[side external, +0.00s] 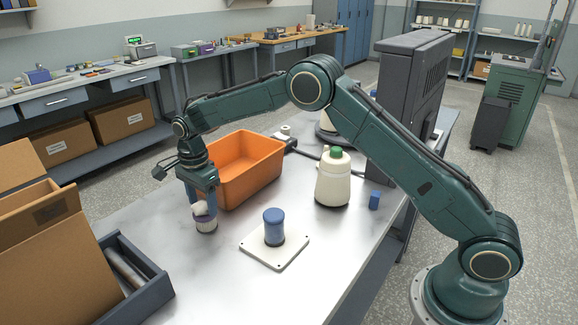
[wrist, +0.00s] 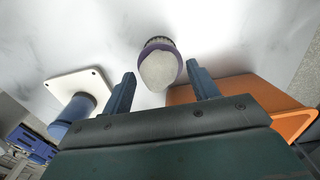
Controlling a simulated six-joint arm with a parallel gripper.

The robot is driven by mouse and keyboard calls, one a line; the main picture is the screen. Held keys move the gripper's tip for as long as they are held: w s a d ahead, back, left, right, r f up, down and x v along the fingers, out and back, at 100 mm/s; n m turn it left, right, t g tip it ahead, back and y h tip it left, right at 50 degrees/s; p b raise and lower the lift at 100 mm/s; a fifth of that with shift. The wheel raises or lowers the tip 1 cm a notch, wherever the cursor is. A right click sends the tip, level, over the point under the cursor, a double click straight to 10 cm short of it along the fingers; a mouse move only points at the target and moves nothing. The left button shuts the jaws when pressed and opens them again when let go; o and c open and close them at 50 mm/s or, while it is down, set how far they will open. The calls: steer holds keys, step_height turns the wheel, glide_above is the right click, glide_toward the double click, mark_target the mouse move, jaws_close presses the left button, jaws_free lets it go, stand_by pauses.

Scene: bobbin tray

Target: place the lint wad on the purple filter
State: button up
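The lint wad (side external: 200,209) is a pale, rounded lump. It appears to sit on top of the purple filter (side external: 206,219), which stands upright on the table; the exact contact is hard to see. In the wrist view the wad (wrist: 159,71) covers much of the purple filter (wrist: 157,43), whose purple rim shows around it. My gripper (side external: 202,204) is low over the filter, pointing down. In the wrist view my gripper (wrist: 160,82) is open, with one finger on each side of the wad and a visible gap on both sides.
An orange bin (side external: 246,166) stands close behind my gripper. A blue bobbin (side external: 274,226) stands on a white plate (side external: 262,254) to the right. A cream bottle with a green cap (side external: 333,180) and a small blue block (side external: 375,200) are farther right. Cardboard boxes (side external: 50,240) are at left.

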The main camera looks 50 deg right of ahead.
mark_target(202, 202)
stand_by(0.3)
step_height(202, 202, up, 12)
steer(key=shift+r, duration=0.15)
stand_by(0.6)
stand_by(0.5)
steer(key=s+d+r+n+t, duration=0.1)
steer(key=s+d+r+n, duration=0.25)
steer(key=s+r, duration=0.45)
steer(key=s+d+r+n+t, duration=0.2)
steer(key=s+r+n, duration=0.35)
steer(key=s, duration=0.55)
steer(key=s+d+f+n+t, duration=0.1)
steer(key=s+n, duration=0.3)
steer(key=s, duration=0.7)
steer(key=s+d+f+n+t, duration=0.1)
steer(key=s+f+n, duration=0.3)
steer(key=s, duration=0.6)
steer(key=shift+s+d+f+n+t, duration=0.3)
steer(key=shift+d+n, duration=0.2)
steer(key=shift+d, duration=0.25)
